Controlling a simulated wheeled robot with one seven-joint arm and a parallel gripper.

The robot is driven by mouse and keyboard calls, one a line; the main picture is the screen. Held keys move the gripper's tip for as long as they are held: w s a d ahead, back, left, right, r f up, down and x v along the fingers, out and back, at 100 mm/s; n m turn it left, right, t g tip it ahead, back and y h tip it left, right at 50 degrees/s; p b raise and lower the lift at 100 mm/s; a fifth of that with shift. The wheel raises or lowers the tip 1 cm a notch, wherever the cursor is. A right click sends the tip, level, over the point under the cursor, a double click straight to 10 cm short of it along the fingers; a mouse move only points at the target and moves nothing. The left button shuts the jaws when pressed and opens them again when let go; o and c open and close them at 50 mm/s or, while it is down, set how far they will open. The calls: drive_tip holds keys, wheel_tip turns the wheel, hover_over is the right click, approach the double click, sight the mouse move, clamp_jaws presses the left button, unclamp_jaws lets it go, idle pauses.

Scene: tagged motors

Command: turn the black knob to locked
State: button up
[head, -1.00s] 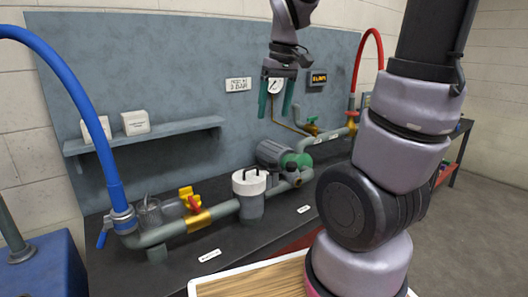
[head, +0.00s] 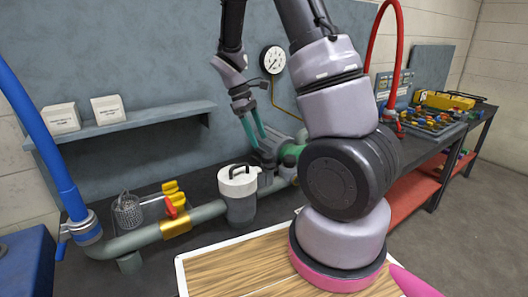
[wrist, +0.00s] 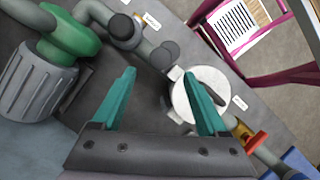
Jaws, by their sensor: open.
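A round black knob (wrist: 121,27) sits on the grey pipe near the green-fronted pump (wrist: 72,35) in the wrist view. In the head view, the dark knob (head: 265,179) shows small beside the pump and white-lidded filter (head: 239,181). My gripper (head: 261,143) points down above the pump area. In the wrist view, my gripper (wrist: 154,74) has its teal fingers wide apart with nothing between them. The knob lies beyond the left fingertip, apart from it. I cannot read the knob's setting.
The filter's white lid (wrist: 203,96) lies partly behind the right finger. A yellow valve with a red handle (head: 172,207) is left of the filter. A grey shelf (head: 140,128) with two white boxes is on the back panel. A red hose (head: 376,50) rises at right.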

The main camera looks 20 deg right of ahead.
sight(266, 155)
drive_tip(key=x, duration=0.6)
drive_tip(key=shift+f, duration=0.1)
clamp_jaws()
